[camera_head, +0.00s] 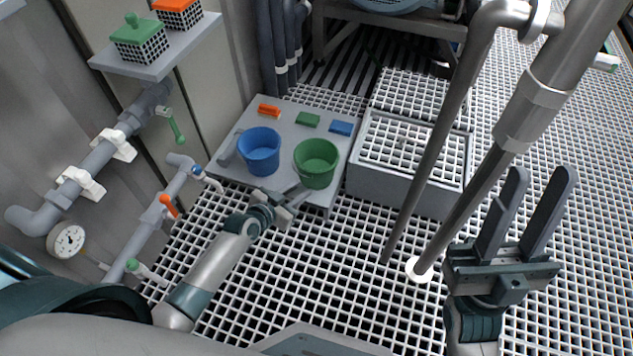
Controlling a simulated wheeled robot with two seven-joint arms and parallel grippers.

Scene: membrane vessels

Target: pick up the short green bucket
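The short green bucket (316,166) stands upright on a low grey platform (232,172). A blue bucket (259,153) stands to its left on the same platform. My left gripper (301,192) is low at the near left side of the green bucket, its fingers pointing toward the bucket's lower wall. The fingers look apart with nothing between them; I cannot tell whether they touch the bucket. My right gripper (536,178) is open and empty, fingers pointing up, at the right over the grating, far from the buckets.
Orange (269,110), green (308,119) and blue (341,128) blocks lie behind the buckets. A grating-topped grey box (408,150) stands right of the platform. Steel pipes (490,180) rise between it and my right gripper. Pipes and valves line the left wall. The floor grating (330,270) in front is clear.

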